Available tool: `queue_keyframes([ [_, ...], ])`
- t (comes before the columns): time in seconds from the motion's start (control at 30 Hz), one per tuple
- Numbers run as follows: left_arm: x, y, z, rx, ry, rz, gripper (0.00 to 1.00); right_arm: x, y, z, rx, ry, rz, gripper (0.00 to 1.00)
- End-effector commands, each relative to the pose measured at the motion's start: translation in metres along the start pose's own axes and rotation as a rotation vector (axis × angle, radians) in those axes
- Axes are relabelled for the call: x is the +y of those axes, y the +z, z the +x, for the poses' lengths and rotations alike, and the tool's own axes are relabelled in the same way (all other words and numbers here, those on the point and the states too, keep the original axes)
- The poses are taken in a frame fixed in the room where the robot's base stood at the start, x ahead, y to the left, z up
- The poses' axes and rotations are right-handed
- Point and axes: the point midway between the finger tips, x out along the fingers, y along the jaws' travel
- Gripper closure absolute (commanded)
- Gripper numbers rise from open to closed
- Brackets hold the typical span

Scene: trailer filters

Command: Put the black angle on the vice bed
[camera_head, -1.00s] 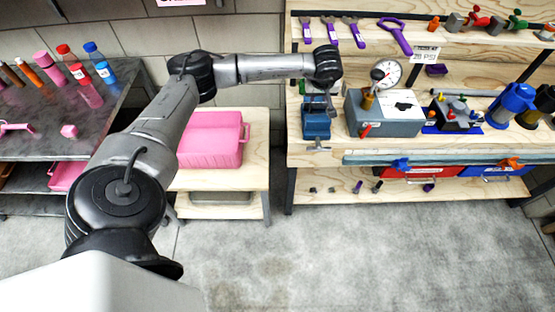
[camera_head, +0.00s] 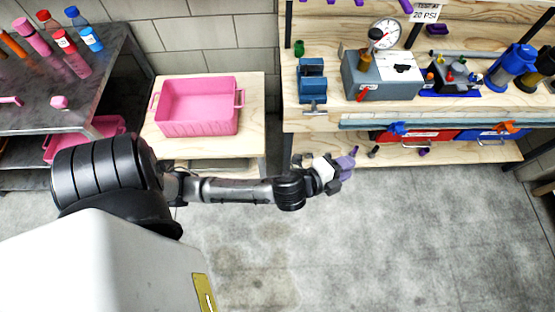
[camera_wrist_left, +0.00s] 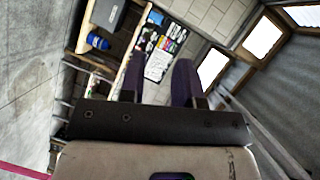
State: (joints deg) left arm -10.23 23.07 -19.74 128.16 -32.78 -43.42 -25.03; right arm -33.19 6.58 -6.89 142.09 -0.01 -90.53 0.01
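The blue vice (camera_head: 312,88) stands at the left end of the wooden workbench in the head view, with its handle hanging over the front edge. A dark patch shows between its blue blocks, too small to tell whether it is the black angle. I cannot pick out the black angle for certain anywhere. My left gripper (camera_head: 350,161) is in front of the bench, below and to the right of the vice and clear of it. The left wrist view shows its two purple fingers (camera_wrist_left: 158,82) apart, with nothing between them. My right gripper is not in view.
Right of the vice stand a grey box (camera_head: 381,80) with a gauge (camera_head: 385,35), and blue and black cylinders. A pink bin (camera_head: 198,108) sits on a low wooden table to the left. Small parts lie on the bench's lower shelf. The floor in front is clear.

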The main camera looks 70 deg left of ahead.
Motion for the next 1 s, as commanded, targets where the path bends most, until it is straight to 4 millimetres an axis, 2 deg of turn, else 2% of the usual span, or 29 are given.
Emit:
queue_keyframes([
  [0.03,0.024,0.014,-0.021,-0.108,0.117,-0.176,0.70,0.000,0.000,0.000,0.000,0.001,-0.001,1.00],
  [0.1,0.055,0.031,-0.050,-0.256,0.267,-0.388,0.70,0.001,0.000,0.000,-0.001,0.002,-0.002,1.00],
  [0.2,0.091,0.043,-0.095,-0.447,0.453,-0.628,0.70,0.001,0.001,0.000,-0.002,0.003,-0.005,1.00],
  [0.3,0.116,0.047,-0.136,-0.602,0.598,-0.795,0.70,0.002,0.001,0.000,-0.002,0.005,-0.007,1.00],
  [0.43,0.133,0.046,-0.174,-0.741,0.723,-0.922,0.70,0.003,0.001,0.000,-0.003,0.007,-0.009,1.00],
  [0.6,0.140,0.044,-0.196,-0.818,0.791,-0.983,0.70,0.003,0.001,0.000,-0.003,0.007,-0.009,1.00],
  [1.0,0.141,0.044,-0.197,-0.823,0.796,-0.986,0.70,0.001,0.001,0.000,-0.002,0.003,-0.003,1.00],
])
